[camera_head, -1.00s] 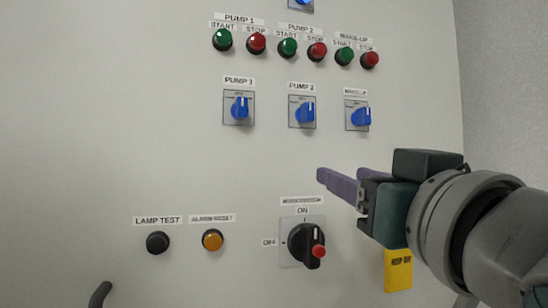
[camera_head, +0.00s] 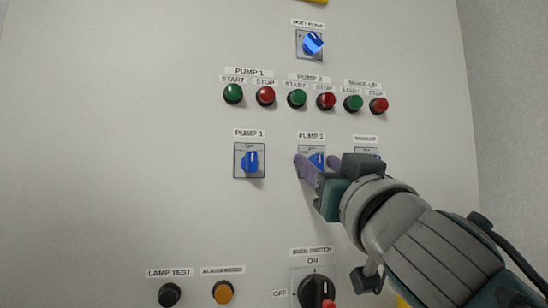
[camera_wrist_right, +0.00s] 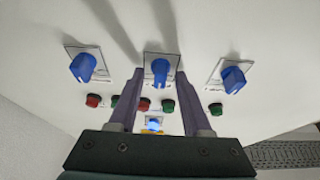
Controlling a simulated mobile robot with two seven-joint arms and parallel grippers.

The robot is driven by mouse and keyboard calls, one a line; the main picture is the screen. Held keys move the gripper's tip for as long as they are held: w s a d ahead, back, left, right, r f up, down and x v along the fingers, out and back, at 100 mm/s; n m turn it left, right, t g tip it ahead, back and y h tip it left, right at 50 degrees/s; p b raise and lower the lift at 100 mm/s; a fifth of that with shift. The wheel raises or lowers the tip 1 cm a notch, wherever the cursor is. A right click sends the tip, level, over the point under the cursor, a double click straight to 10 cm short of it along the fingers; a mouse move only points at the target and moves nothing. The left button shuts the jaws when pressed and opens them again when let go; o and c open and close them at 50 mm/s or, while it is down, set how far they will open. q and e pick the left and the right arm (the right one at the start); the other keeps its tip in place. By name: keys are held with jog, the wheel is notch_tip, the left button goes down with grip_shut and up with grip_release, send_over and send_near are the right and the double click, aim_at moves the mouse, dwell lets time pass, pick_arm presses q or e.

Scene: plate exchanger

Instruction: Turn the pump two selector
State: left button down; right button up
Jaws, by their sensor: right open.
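The pump two selector (camera_head: 317,156) is a blue knob on a grey square plate under the PUMP 2 label, partly hidden by my right gripper. In the wrist view, the same blue knob (camera_wrist_right: 160,68) shows at the middle between the fingertips. My right gripper (camera_head: 315,163) is open, with its purple fingers at either side of the knob. The gripper also shows in the wrist view (camera_wrist_right: 158,76). I cannot tell whether the fingers touch the knob. My left gripper is not in view.
The PUMP 1 selector (camera_head: 250,162) is to the left; the make-up selector (camera_head: 366,152) is mostly hidden by my gripper. Green and red buttons (camera_head: 326,101) and the duty pump selector (camera_head: 312,43) sit above. The main switch (camera_head: 314,291) is below.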

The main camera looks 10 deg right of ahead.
jog(key=shift+c, duration=0.4)
grip_shut()
jog(key=shift+n, duration=0.3)
jog(key=n+y+p, duration=0.1)
jog(key=n, duration=0.2)
jog(key=n+y+p, duration=0.1)
jog(key=n+y, duration=0.1)
jog(key=n, duration=0.1)
jog(key=shift+d+r+g+p, duration=0.1)
jog(key=shift+r+g+p, duration=0.05)
jog(key=shift+g+p, duration=0.15)
jog(key=n+g+y+p, duration=0.1)
jog(key=n+y+p, duration=0.1)
jog(key=n, duration=0.2)
jog(key=shift+n+g+y+p, duration=0.3)
jog(key=shift+n+y+p, duration=0.15)
jog(key=shift+n, duration=0.55)
